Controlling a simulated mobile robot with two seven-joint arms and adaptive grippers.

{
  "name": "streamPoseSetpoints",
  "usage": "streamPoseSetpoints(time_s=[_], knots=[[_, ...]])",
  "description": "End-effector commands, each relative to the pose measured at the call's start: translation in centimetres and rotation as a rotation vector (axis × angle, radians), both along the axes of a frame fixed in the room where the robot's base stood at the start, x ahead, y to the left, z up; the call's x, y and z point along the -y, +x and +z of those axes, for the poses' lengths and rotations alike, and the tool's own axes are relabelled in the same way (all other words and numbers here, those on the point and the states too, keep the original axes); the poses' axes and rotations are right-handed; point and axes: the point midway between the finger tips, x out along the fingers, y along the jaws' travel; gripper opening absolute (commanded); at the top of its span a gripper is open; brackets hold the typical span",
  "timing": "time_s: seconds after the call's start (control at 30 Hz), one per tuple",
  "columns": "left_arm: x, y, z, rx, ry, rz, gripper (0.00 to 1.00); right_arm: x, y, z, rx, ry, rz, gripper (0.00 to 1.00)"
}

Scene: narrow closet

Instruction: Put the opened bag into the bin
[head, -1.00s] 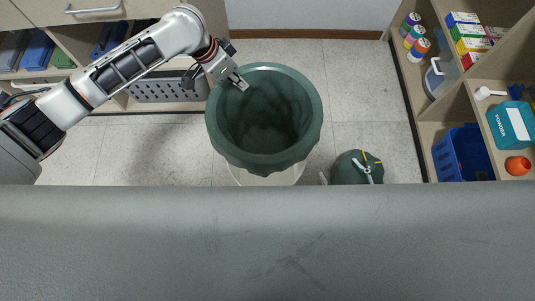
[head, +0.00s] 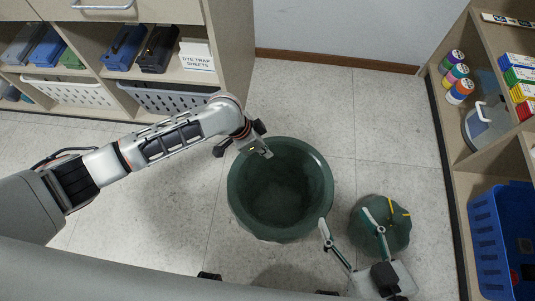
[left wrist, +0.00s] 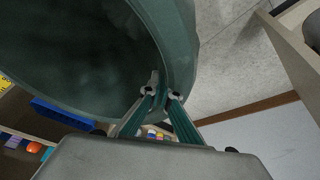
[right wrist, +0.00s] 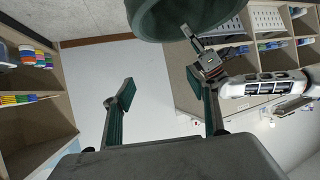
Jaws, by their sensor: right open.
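A large dark green opened bag (head: 245,205) with a round mouth stands mid-floor in the head view. I cannot make out a separate bin under or inside it. Its rim also fills the top of the left wrist view (left wrist: 165,35). My left gripper (head: 262,152) is at its far rim; in the left wrist view the fingers (left wrist: 162,91) pinch the rim between them. My right gripper (head: 352,230) is open and empty, to the right of the opened bag. Its fingers also show apart in the right wrist view (right wrist: 162,88).
A smaller green tied bag (head: 370,240) with yellow ties sits on the floor at right, partly behind my right finger. Shelves with a blue crate (head: 487,240) and paint bottles (head: 457,75) line the right. A cabinet (head: 225,45) stands at back left. Floor behind the bag is clear.

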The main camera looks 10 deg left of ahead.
Motion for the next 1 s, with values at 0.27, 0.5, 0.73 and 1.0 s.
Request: streamPoseSetpoints(time_s=[0.27,0.5,0.73,1.0], knots=[[0.0,0.1,-2.2,0.0,-0.001,0.002,0.0,-0.6,0.3,0.4,0.009,0.037,-0.008,0.58],[0.0,-0.3,-6.0,-0.009,-0.001,0.002,0.0,-2.1,-0.2,-0.2,-0.018,0.146,-0.034,0.58],[0.0,0.2,-5.7,0.005,-0.001,0.002,0.0,-2.9,0.0,0.5,-0.01,0.197,-0.051,0.58],[0.0,0.2,-6.2,0.003,-0.001,0.002,0.0,-2.8,0.0,0.4,-0.013,0.196,-0.052,0.58]])
